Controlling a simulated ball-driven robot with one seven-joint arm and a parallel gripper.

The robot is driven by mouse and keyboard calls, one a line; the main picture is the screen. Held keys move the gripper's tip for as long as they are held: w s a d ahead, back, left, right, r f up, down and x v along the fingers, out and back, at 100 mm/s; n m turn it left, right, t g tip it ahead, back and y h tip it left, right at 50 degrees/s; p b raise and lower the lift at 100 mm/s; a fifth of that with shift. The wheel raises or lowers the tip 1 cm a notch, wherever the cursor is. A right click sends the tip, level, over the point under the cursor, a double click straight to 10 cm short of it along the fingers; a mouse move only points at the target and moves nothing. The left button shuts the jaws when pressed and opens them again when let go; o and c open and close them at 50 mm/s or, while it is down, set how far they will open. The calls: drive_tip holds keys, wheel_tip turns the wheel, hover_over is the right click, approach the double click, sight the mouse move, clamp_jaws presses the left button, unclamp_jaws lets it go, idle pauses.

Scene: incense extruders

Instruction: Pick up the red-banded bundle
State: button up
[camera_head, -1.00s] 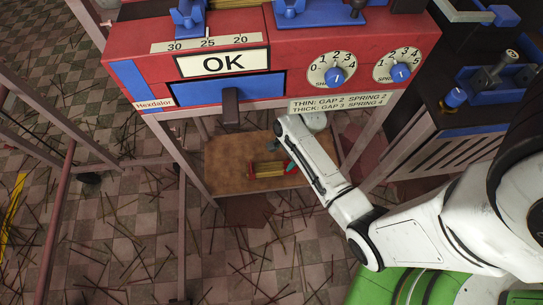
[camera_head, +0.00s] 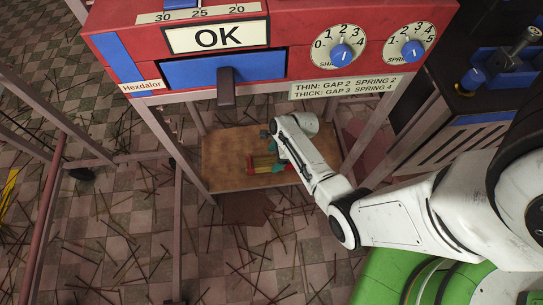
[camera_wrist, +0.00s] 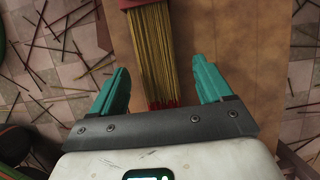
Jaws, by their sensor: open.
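The red-banded bundle is a sheaf of thin yellow sticks (camera_wrist: 160,55) with red tips, lying on a low brown shelf. Its red band (camera_wrist: 140,4) is at the top edge of the wrist view, so the far part is cut off. In the head view the bundle (camera_head: 258,163) shows on the shelf, partly hidden by my arm. My gripper (camera_wrist: 160,65) is open. Its two teal fingers are on either side of the sticks, with a gap on both sides. The gripper is mostly hidden behind my arm in the head view.
The brown shelf (camera_head: 225,180) sits beneath a red machine (camera_head: 300,60) with dials and an OK sign. Metal legs (camera_head: 178,145) frame the shelf. Many loose sticks are scattered over the tiled floor (camera_head: 110,235). A dark machine (camera_head: 440,150) stands at the right.

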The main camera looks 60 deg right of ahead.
sight(272, 162)
drive_tip(key=b+x, duration=0.2)
drive_tip(key=x, duration=0.2)
drive_tip(key=shift+s+f, duration=0.1)
drive_tip(key=shift+s, duration=0.05)
drive_tip(key=shift+c, duration=0.4)
drive_tip(key=c, duration=1)
drive_tip(key=shift+c, duration=0.5)
